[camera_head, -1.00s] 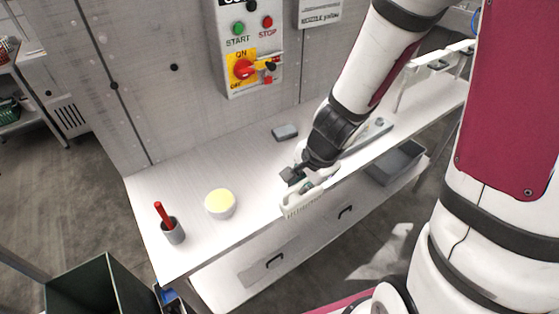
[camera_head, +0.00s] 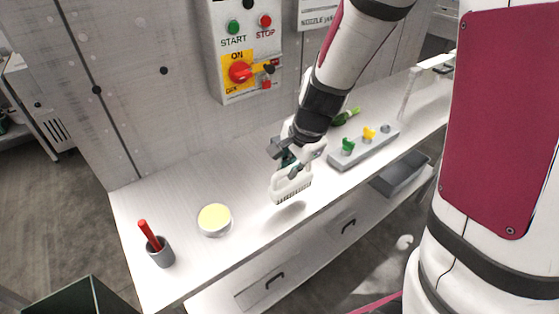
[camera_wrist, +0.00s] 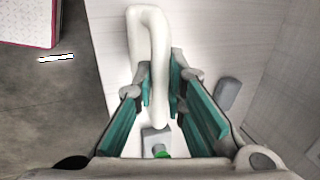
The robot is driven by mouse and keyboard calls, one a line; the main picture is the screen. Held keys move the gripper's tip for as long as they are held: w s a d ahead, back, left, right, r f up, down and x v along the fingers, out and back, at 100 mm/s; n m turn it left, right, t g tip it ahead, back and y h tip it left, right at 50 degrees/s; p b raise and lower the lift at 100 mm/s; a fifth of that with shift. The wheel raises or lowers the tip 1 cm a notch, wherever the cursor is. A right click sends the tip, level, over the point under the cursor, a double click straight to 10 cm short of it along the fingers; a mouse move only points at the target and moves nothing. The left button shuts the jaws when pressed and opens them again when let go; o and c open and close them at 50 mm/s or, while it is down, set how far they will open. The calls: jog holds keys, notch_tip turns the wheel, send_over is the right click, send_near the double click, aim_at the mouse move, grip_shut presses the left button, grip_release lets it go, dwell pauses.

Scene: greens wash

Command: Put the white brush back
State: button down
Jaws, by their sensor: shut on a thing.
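The white brush (camera_head: 291,190) is in the air above the bench's front part, bristles down, with a shadow below it. My gripper (camera_head: 285,157) is shut on its handle. In the wrist view the brush's looped white handle (camera_wrist: 150,45) runs between the teal-padded fingers of my gripper (camera_wrist: 160,75). The white bench (camera_head: 255,245) lies below. A long grey rack (camera_head: 350,160) with green and yellow pieces lies right of the brush, apart from it. I cannot tell which place belongs to the brush.
A grey cup (camera_head: 161,256) with a red-handled tool (camera_head: 148,234) and a round tub (camera_head: 214,219) with a pale yellow top stand to the left. A grey block (camera_wrist: 228,95) lies on the bench in the wrist view. A green pepper-like item (camera_head: 346,116) lies behind the rack. The wall panel stands behind.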

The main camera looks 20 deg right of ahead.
jog(key=shift+w+f, duration=1)
jog(key=shift+w, duration=0.2)
jog(key=shift+w+f, duration=0.95)
jog(key=shift+w, duration=0.25)
jog(key=shift+f+b, duration=0.15)
jog(key=shift+b, duration=0.2)
jog(key=c, duration=1.6)
grip_release()
jog(key=shift+c, duration=0.2)
jog(key=p+v, duration=0.2)
jog(key=v, duration=1)
jog(key=shift+r, duration=0.25)
jog(key=s+r+n, duration=0.4)
jog(key=s, duration=0.3)
jog(key=s+r+n+t, duration=0.1)
jog(key=s+r+n, duration=0.3)
jog(key=s, duration=0.3)
jog(key=s+r+n+h, duration=0.1)
jog(key=s+r+n, duration=0.3)
jog(key=s+n, duration=0.2)
jog(key=shift+s+a+r+t, duration=0.2)
jog(key=shift+s+r+t, duration=0.1)
jog(key=shift+s, duration=0.8)
